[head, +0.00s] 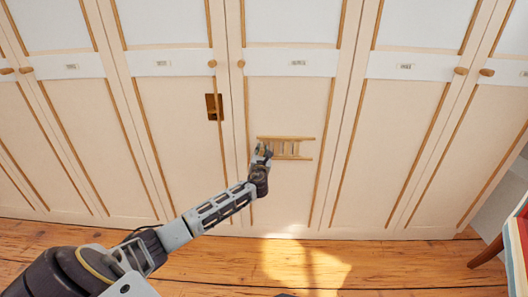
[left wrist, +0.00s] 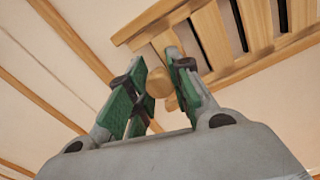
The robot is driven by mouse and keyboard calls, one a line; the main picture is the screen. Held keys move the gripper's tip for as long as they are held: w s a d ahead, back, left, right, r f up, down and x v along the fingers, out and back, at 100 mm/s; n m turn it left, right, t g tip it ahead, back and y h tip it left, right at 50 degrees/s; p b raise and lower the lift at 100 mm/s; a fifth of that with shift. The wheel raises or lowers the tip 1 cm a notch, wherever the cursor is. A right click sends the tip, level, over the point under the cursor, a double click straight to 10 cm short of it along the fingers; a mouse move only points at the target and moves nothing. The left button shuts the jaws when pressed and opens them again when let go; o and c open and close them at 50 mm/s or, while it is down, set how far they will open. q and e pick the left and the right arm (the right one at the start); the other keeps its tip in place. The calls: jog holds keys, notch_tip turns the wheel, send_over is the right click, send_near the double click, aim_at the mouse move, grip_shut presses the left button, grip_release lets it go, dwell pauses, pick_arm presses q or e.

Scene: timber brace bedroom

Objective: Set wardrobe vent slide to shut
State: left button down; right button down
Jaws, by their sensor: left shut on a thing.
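The wooden vent slide (head: 292,149) sits on the lower panel of a middle wardrobe door. It has a frame with rails above and below and upright slats between them. In the left wrist view, narrow dark slots show between the slats of the vent (left wrist: 212,38). A round wooden knob (left wrist: 158,82) is at the end of the vent nearest my gripper. My left gripper (head: 263,150) is at the vent's left end. In the left wrist view its green-padded fingers (left wrist: 156,76) are shut on the knob, one on each side. My right gripper is not in view.
Cream wardrobe doors (head: 180,130) with wooden strips and round knobs span the view. The wooden floor (head: 400,262) in front is clear. A chair or shelf with red and blue parts (head: 518,245) stands at right.

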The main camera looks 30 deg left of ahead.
pick_arm(q)
jog(key=c, duration=1.2)
grip_release()
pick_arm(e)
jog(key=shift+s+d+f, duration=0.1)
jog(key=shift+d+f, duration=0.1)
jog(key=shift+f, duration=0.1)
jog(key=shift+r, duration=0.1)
pick_arm(q)
jog(key=shift+v, duration=1)
jog(key=v, duration=1)
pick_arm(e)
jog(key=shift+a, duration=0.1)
pick_arm(q)
jog(key=shift+a, duration=0.1)
